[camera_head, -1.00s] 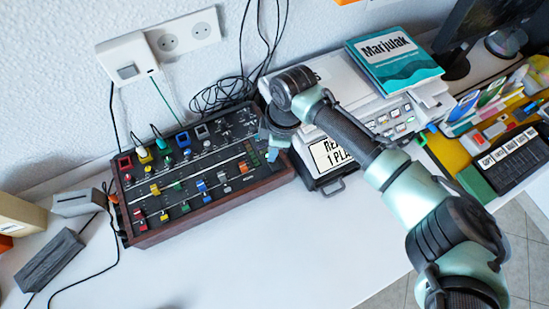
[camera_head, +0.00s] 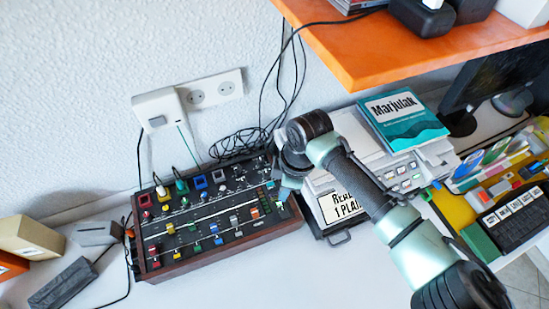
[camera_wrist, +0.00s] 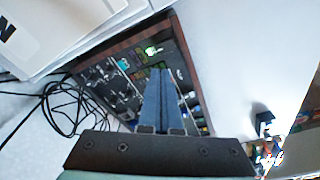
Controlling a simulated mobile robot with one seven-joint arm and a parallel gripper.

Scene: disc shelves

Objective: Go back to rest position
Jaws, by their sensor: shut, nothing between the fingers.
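My gripper (camera_wrist: 163,98) is shut and empty in the wrist view, its two blue-grey fingers pressed together over the black mixer panel (camera_wrist: 112,85). In the head view my arm reaches in from the lower right, and the gripper (camera_head: 280,190) shows only in part at the right end of the mixer (camera_head: 209,238). The mixer has a wooden case with coloured knobs and sliders. I cannot tell whether the fingers touch it.
A white device (camera_head: 350,130) with a display sign stands right of the mixer, with a teal Marjulak book (camera_head: 403,120) on top. An orange shelf (camera_head: 400,50) overhangs at the upper right. Cables (camera_head: 240,142) lie behind the mixer. The white table front (camera_head: 290,275) is clear.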

